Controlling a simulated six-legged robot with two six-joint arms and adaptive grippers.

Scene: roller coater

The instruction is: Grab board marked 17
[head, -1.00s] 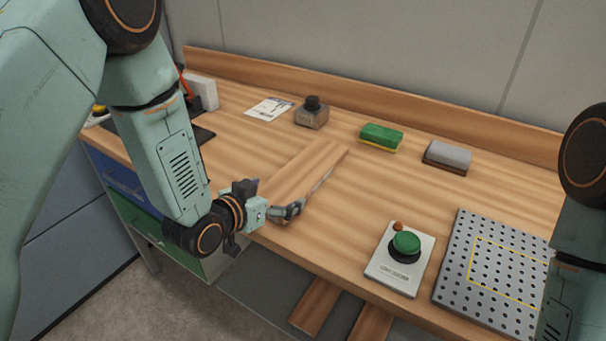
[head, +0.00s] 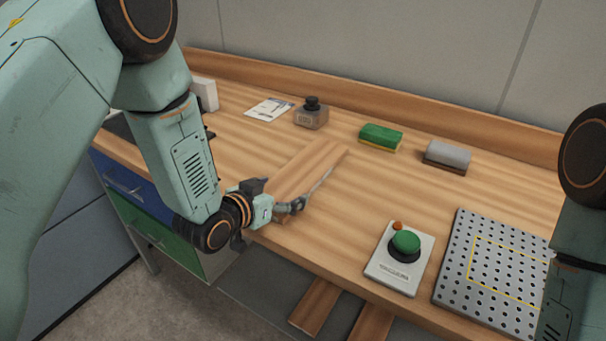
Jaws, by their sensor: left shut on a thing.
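A flat wooden board (head: 308,168) lies on the wooden bench (head: 240,140), left of the middle, with a thin dark line along its right edge. I cannot read any number on it. My left gripper (head: 294,206) is at the board's near end by the bench's front edge and is shut on it. The gripper hides part of that near end. My right arm shows at the right edge of the view, but its gripper is out of view.
A green push-button box (head: 399,259) and a perforated metal plate (head: 492,272) are at the front right. Green (head: 381,137) and grey (head: 447,156) blocks, a dark-knobbed box (head: 311,113) and a paper sheet (head: 269,109) lie behind. Planks (head: 317,305) show below the bench.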

